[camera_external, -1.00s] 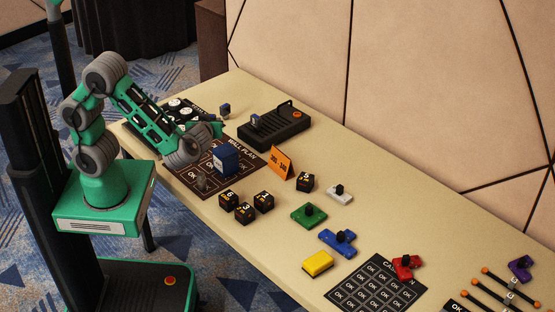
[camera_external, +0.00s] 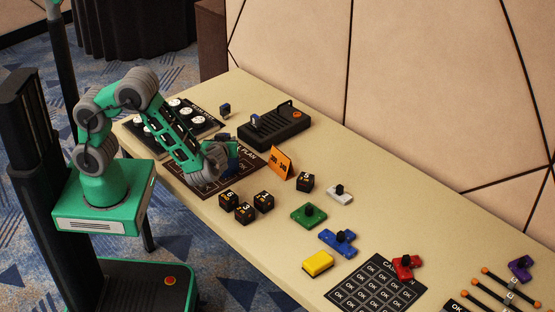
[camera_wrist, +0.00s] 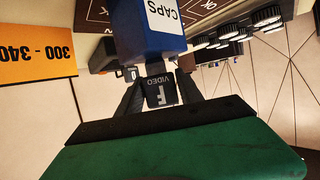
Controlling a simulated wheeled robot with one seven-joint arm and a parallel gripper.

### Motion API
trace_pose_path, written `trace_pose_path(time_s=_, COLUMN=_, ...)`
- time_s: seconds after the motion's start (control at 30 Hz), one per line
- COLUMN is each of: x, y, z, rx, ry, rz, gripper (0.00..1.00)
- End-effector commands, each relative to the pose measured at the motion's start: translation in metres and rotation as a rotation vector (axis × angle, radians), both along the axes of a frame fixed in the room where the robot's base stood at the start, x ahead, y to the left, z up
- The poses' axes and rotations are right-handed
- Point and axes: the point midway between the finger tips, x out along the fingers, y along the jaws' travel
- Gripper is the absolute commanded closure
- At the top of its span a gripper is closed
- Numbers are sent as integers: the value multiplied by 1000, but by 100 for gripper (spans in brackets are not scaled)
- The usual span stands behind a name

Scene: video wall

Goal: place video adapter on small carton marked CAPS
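The small carton is blue with a white CAPS label (camera_wrist: 155,35) and stands on the dark plan mat (camera_external: 207,189). In the external view my gripper (camera_external: 222,160) is over the mat and hides most of the carton (camera_external: 234,162). In the wrist view the dark video adapter (camera_wrist: 161,92), lettered F VIDEO, sits between the two fingers of my gripper (camera_wrist: 158,78), which are closed against its sides. The adapter is nearer the camera than the carton. I cannot tell whether the two touch. The adapter is hidden in the external view.
An orange folded card (camera_external: 281,162) stands close to the right of the carton. Several black numbered cubes (camera_external: 264,199) lie in front of it. A black console (camera_external: 275,130) is behind. Coloured blocks and an OK mat (camera_external: 375,286) are farther right.

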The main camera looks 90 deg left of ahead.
Motion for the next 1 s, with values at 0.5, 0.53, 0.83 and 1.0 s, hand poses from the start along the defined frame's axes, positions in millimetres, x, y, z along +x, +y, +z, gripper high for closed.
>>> trace_pose_path(time_s=0.5, x=0, y=-2, z=6, rx=0, ry=0, rz=-1, gripper=41)
trace_pose_path(time_s=0.53, x=1, y=-7, z=6, rx=-1, ry=-1, rz=-2, gripper=41)
trace_pose_path(time_s=0.83, x=1, y=-75, z=32, rx=-1, ry=-2, rz=-7, gripper=41)
trace_pose_path(time_s=1.0, x=1, y=-104, z=45, rx=0, ry=-1, rz=-3, gripper=41)
